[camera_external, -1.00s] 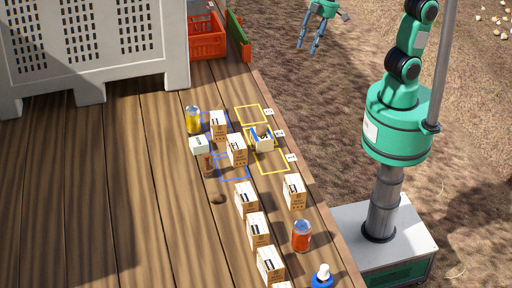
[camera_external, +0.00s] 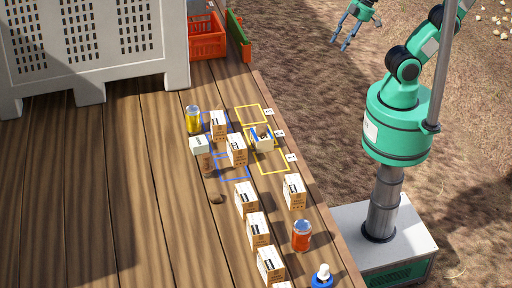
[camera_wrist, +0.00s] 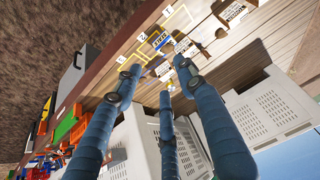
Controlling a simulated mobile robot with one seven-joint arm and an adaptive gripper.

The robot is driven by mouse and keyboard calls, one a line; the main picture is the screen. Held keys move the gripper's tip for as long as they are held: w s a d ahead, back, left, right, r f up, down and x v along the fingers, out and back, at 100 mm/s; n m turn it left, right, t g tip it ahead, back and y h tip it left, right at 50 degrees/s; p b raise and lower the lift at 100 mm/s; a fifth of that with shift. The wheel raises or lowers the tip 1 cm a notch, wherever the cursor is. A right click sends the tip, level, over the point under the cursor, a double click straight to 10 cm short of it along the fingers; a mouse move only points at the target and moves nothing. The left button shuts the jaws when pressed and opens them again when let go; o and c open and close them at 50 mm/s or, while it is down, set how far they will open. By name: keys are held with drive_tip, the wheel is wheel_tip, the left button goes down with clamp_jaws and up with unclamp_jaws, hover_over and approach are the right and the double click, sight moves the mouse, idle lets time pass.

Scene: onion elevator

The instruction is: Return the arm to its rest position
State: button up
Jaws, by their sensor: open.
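My gripper (camera_external: 343,33) hangs open and empty over the dirt ground at the top of the external view, beyond the table's right edge and apart from everything on it. Its blue fingers (camera_wrist: 160,85) spread across the wrist view with nothing between them. My green arm reaches up from its base at the right of the external view, partly cut off by the top edge.
A blue-and-white box (camera_external: 262,141) sits within yellow outlines. A grey crate (camera_external: 95,45) and orange crate (camera_external: 207,38) stand behind.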

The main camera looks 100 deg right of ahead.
drive_tip(key=shift+f, duration=0.15)
wheel_tip(320, 180, down, 17)
drive_tip(key=b, duration=1.7)
